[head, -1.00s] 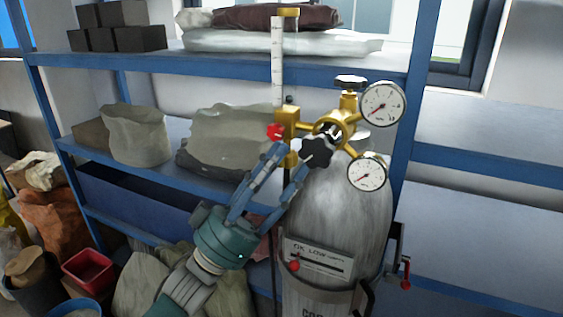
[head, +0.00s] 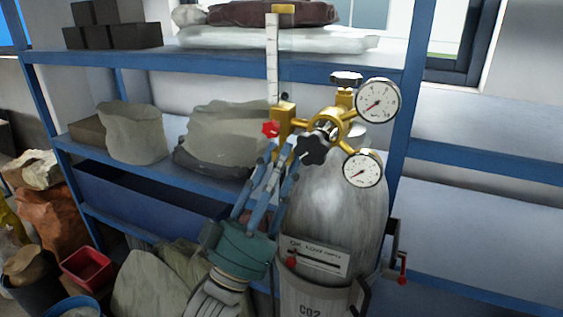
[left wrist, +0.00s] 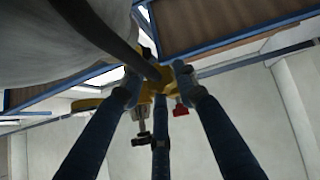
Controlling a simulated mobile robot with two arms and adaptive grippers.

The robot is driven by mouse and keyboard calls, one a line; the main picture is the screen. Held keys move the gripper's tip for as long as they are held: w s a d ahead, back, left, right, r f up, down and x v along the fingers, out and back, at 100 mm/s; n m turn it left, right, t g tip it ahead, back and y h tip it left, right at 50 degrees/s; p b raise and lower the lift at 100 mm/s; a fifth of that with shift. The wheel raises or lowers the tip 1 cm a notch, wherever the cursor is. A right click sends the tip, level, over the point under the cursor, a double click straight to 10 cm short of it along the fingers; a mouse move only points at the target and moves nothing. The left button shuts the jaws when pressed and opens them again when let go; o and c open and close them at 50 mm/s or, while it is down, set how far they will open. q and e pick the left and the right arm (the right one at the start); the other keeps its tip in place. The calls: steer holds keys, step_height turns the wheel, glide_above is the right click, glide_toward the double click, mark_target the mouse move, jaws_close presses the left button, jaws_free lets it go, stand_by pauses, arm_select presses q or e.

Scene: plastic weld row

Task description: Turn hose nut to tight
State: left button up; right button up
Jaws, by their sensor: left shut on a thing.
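A brass regulator (head: 284,117) with a red knob (head: 270,129) and a black star knob (head: 313,150) sits on top of a grey CO2 cylinder (head: 335,220). My left gripper (head: 278,155) comes up from below, with its blue fingers just under the brass block. In the left wrist view its fingers (left wrist: 157,82) close around a brass-coloured part where a dark hose (left wrist: 115,45) ends; this appears to be the hose nut. The nut is mostly hidden by the fingers, so its turn cannot be read. My right gripper is not in view.
Two round gauges, an upper one (head: 378,101) and a lower one (head: 362,168), stick out on the regulator's right. A white flow tube (head: 273,60) rises above the brass block. A blue shelf rack (head: 230,62) with sacks stands close behind. A red tub (head: 87,268) is at lower left.

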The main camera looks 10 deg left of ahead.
arm_select(q)
steer(key=shift+a+r+y, duration=0.1)
steer(key=shift+r+y, duration=0.1)
steer(key=shift+y, duration=0.1)
steer(key=o, duration=1.1)
steer(key=shift+s, duration=0.1)
steer(key=shift+a, duration=0.15)
steer(key=shift+f, duration=0.1)
steer(key=shift+s+f, duration=0.1)
steer(key=shift+f, duration=0.1)
steer(key=v, duration=1.1)
steer(key=shift+s+a+f, duration=0.15)
steer(key=shift+f, duration=0.1)
